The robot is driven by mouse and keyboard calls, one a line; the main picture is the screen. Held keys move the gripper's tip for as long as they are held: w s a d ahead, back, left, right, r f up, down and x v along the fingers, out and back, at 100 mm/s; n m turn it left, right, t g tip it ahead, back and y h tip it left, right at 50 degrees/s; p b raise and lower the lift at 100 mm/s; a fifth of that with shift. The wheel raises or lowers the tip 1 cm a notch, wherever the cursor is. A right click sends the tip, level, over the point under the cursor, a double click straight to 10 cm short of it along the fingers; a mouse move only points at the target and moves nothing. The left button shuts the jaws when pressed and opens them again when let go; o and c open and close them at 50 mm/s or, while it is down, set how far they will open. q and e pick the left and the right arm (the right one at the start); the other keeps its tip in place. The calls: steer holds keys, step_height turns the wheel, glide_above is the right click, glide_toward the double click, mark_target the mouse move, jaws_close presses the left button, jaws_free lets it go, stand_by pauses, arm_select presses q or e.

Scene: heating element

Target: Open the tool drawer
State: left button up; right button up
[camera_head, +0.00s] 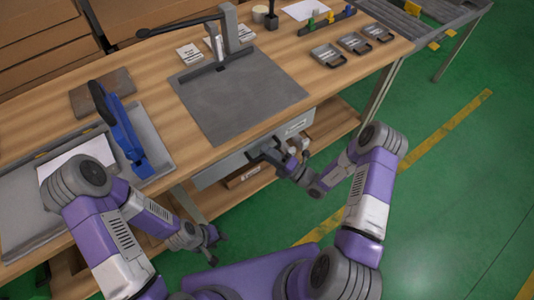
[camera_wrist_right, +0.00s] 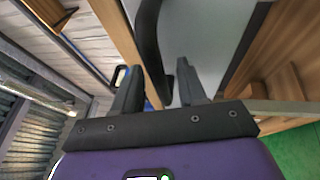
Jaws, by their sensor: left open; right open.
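The tool drawer (camera_head: 222,169) is a grey front under the wooden tabletop, with a white label at its right end. It appears closed. My right gripper (camera_head: 268,153) is at the middle of the drawer front. In the right wrist view its two fingers (camera_wrist_right: 158,88) are apart, and a dark curved handle (camera_wrist_right: 147,35) shows ahead, between or just beyond the fingertips; I cannot tell if they touch it. The grey drawer front (camera_wrist_right: 215,35) also shows there. My left gripper (camera_head: 214,246) is open and empty, low in front of the workbench.
The workbench top (camera_head: 320,85) holds a grey mat (camera_head: 240,100), several small black-handled trays (camera_head: 355,43) and a grey tray (camera_head: 25,205) with a blue tool (camera_head: 125,135). A lower shelf (camera_head: 335,122) is under the drawer. Green floor (camera_head: 450,200) is clear at right.

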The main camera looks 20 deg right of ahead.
steer(key=shift+a, duration=0.1)
jaws_close()
stand_by(0.4)
